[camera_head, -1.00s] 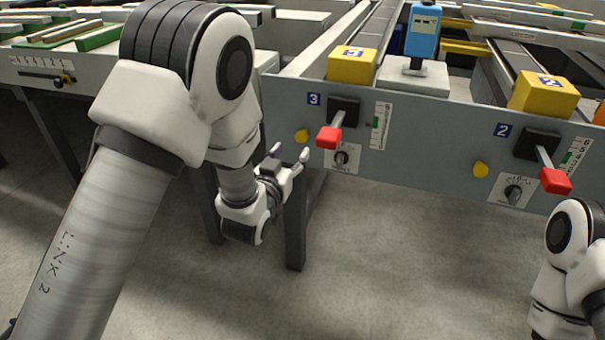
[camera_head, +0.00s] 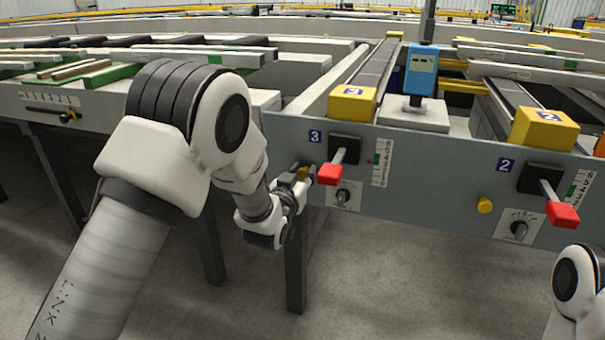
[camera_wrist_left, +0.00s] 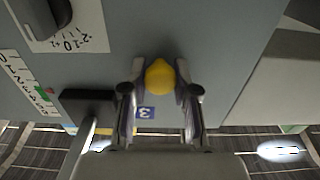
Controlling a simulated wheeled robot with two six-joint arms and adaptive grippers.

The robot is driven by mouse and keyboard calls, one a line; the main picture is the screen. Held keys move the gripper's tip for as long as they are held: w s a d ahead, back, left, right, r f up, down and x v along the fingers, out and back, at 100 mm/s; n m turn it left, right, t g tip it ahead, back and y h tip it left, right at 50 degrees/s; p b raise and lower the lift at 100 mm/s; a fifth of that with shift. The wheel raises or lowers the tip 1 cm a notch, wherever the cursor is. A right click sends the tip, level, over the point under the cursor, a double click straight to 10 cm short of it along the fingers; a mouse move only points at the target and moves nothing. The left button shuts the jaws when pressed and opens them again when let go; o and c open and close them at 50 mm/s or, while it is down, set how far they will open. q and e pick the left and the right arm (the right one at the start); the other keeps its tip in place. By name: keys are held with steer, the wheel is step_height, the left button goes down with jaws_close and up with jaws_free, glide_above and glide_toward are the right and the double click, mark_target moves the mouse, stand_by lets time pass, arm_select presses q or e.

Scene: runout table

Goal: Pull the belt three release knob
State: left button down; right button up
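The yellow belt three release knob (camera_wrist_left: 160,77) sits on the grey panel beside the blue "3" label (camera_wrist_left: 146,113). In the left wrist view it lies between the two fingers of my left gripper (camera_wrist_left: 160,64), with a narrow gap on each side. The fingers are spread, one on each side of the knob, and not visibly pressing on it. In the head view my left gripper (camera_head: 302,174) is at the panel and mostly hides the knob. My right gripper is out of view; only part of my right arm shows at lower right.
A red-handled lever (camera_head: 331,174) and a rotary dial (camera_head: 343,197) are close right of my left gripper. Belt two has its own yellow knob (camera_head: 485,205) and red lever (camera_head: 562,214). A yellow block (camera_head: 352,104) stands above. Table legs and open floor lie below.

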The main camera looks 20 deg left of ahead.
arm_select(q)
steer(key=shift+s+p, duration=0.55)
steer(key=shift+s, duration=0.35)
steer(key=c, duration=0.9)
jaws_free()
steer(key=shift+s, duration=0.1)
steer(key=s, duration=1.1)
steer(key=shift+s+a, duration=0.25)
steer(key=shift+s, duration=0.15)
steer(key=shift+f, duration=0.15)
